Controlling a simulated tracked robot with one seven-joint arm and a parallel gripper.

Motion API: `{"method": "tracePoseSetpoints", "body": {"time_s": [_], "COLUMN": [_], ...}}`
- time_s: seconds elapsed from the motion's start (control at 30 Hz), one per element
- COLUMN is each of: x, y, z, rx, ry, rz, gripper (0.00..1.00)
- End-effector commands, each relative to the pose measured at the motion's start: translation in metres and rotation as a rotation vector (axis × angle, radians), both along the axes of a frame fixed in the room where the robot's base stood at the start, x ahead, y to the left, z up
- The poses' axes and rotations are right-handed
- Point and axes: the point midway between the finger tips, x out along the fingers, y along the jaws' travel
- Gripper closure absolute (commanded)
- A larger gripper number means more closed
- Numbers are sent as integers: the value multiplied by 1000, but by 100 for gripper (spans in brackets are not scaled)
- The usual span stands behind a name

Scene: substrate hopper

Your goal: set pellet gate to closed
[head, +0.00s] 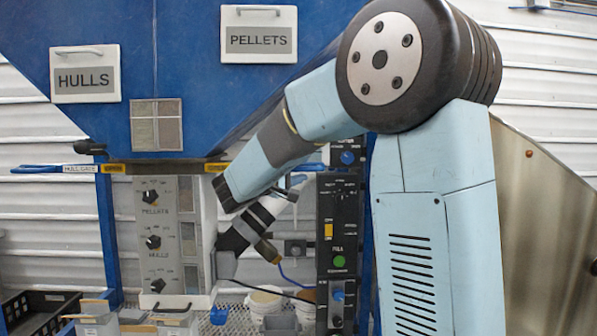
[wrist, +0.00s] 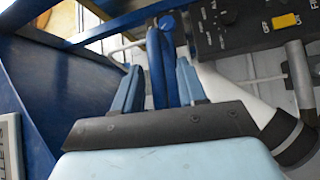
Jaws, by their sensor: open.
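My gripper (wrist: 158,72) is open, with one blue finger on each side of this handle. I cannot tell whether either finger touches it. In the head view a short piece of blue bar (head: 290,168) shows beside my forearm, which hides most of the gate and its label. My gripper is not clearly visible there. The gate's position cannot be read.
The blue hopper (head: 190,60) carries HULLS and PELLETS signs. The hull gate handle (head: 35,169) sticks out at left. A black control panel (head: 338,215) stands right of my forearm, and a white pipe with black bands (head: 265,210) runs below it. Buckets (head: 265,298) stand underneath.

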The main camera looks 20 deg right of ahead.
Motion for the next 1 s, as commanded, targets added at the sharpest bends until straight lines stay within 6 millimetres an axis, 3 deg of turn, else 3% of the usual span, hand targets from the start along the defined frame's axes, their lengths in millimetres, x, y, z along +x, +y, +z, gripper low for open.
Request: {"method": "tracePoseSetpoints", "body": {"time_s": [0.2,0.63,1.0], "x": [0,0,0], "y": [0,0,0], "z": [0,-1,-2], "rx": [0,0,1], "ry": [0,1,4], "rz": [0,0,0], "gripper": [59,100,100]}}
